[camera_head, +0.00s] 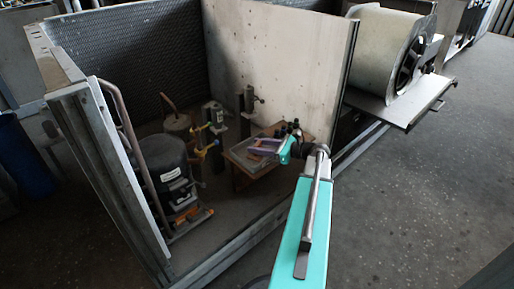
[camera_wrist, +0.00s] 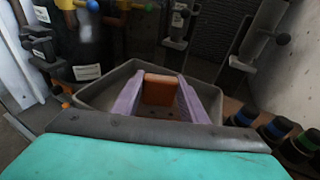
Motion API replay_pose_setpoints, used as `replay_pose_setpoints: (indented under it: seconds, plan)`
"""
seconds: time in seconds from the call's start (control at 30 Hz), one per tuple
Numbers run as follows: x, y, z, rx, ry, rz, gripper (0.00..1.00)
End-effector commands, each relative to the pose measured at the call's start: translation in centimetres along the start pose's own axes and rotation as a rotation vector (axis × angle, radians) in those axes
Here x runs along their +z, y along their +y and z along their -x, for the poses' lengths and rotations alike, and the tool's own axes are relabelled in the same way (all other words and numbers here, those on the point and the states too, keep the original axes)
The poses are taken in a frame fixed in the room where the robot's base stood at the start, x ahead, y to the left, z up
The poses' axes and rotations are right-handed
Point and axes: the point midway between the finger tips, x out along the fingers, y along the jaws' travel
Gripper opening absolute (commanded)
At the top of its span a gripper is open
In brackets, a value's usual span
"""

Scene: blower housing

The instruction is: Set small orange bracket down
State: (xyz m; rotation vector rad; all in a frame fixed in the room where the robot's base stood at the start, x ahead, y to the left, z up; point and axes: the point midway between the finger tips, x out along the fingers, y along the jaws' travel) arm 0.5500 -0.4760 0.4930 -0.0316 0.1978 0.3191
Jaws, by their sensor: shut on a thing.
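The small orange bracket (camera_wrist: 158,89) shows in the wrist view as an orange block between two purple fingers. My gripper (camera_wrist: 160,92) is shut on it. In the head view my gripper (camera_head: 264,146) is over a grey tray (camera_head: 238,158), on a small wooden stand. The tray's rim (camera_wrist: 90,92) shows around the fingers in the wrist view. I cannot tell whether the bracket touches the tray floor. The fingers hide the bracket's sides and part of the tray.
Dark bottles with coloured caps (camera_wrist: 277,128) stand close at the right of the tray. Valve-like posts (camera_head: 216,118) stand behind it. A black container on a hand cart (camera_head: 165,165) is at the left. Metal enclosure walls (camera_head: 270,65) stand around.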

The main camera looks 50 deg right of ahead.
Motion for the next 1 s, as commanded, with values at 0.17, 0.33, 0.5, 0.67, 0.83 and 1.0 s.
replay_pose_setpoints:
  seconds: [0.17,0.33,0.5,0.67,0.83,1.0]
  plan:
    - [-0.1,0.0,0.0,-0.001,0.000,0.000,0.56]
    - [-0.1,0.0,0.0,-0.001,0.000,0.000,0.57]
    - [-0.1,0.0,0.0,-0.001,0.000,0.000,0.57]
    - [0.2,0.0,0.2,-0.001,0.000,0.000,0.57]
    - [0.3,-0.1,1.8,-0.003,0.000,-0.001,0.57]
    - [0.3,-0.1,4.2,-0.003,0.001,-0.003,0.57]
